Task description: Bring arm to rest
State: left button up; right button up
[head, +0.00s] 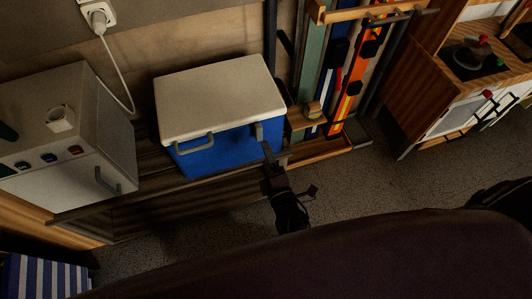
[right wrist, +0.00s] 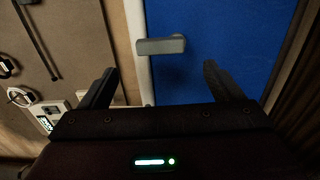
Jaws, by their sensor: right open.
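My right gripper (head: 268,152) is at the front right of a blue cooler box (head: 215,152) with a pale lid (head: 220,97). In the right wrist view its two fingers (right wrist: 160,85) are spread open, with nothing between the tips. A grey latch (right wrist: 160,45) on the cooler's blue front lies ahead of the fingers and apart from them. The latch also shows in the head view (head: 258,132). My right forearm reaches up from the bottom middle. My left gripper is not seen.
A white appliance (head: 65,135) with knobs and a handle stands left of the cooler. Levels and tools (head: 345,75) lean at the right of it. A toy kitchen (head: 460,90) stands at the far right. Speckled floor (head: 375,185) is clear in front.

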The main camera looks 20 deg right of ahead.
dwell(0.4)
jog(key=s+d+f+m+g+p, duration=0.1)
jog(key=s+d+f+m+g, duration=0.25)
jog(key=f, duration=0.35)
jog(key=s+d+f+m+g+h+p, duration=0.1)
jog(key=s+d+f+m+g, duration=0.15)
jog(key=s+f, duration=0.4)
jog(key=s+d+f+m+g+p, duration=0.2)
jog(key=d+f+g, duration=0.1)
jog(key=f, duration=0.6)
jog(key=s+d+f+m+g, duration=0.1)
jog(key=s+f+m+g, duration=0.3)
jog(key=s, duration=0.7)
jog(key=s+d+f+m+g+p, duration=0.1)
jog(key=s+f+m+g, duration=0.3)
jog(key=s, duration=0.6)
jog(key=shift+s, duration=0.4)
jog(key=shift+f, duration=0.1)
